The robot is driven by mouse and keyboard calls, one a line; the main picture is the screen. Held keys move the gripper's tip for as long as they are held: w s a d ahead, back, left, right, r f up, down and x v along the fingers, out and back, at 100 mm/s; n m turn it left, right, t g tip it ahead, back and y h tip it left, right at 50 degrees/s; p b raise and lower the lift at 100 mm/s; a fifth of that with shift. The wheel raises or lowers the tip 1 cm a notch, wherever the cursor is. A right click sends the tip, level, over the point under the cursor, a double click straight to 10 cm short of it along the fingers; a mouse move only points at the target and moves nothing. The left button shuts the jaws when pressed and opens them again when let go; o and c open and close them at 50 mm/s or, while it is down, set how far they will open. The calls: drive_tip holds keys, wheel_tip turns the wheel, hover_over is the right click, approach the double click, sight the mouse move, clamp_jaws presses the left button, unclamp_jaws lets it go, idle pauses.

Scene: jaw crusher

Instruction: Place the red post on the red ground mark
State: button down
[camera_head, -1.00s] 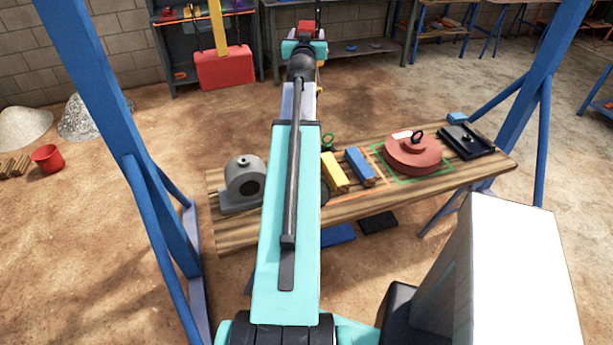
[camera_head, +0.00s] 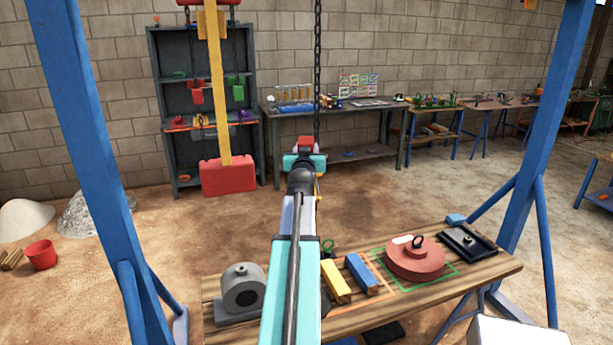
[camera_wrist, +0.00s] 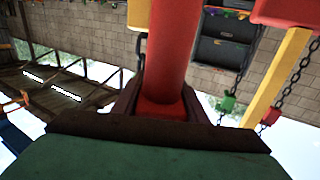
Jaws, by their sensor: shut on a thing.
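The red post (camera_wrist: 172,45) fills the upper middle of the wrist view. Its lower end sits between the dark fingers of my gripper (camera_wrist: 160,108), which are shut on it. In the head view my gripper (camera_head: 304,160) points away at the end of my teal arm, beyond the workbench, with a small red part of the post (camera_head: 305,142) showing. The rest of the post is hidden there. I see no red ground mark in either view.
A wooden workbench (camera_head: 345,323) carries a grey bearing block (camera_head: 243,290), yellow and blue bars and a red disc (camera_head: 414,262). Blue frame legs (camera_head: 95,150) stand on both sides. A red block (camera_head: 228,177) on a yellow bar is left of my gripper. Shelves stand behind.

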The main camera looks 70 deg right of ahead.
sight(308, 139)
drive_tip(key=shift+r, duration=0.3)
drive_tip(key=shift+r+b, duration=0.85)
drive_tip(key=shift+r, duration=0.8)
drive_tip(key=shift+s+a+f, duration=0.1)
drive_tip(key=shift+s+a, duration=0.2)
drive_tip(key=shift+a, duration=0.05)
drive_tip(key=s+a+r+b, duration=0.1)
drive_tip(key=s+a+b, duration=0.3)
drive_tip(key=s+a, duration=0.5)
drive_tip(key=shift+s+a+r, duration=0.2)
drive_tip(key=shift+a+r, duration=0.1)
drive_tip(key=shift+a, duration=1.1)
drive_tip(key=shift+s, duration=0.1)
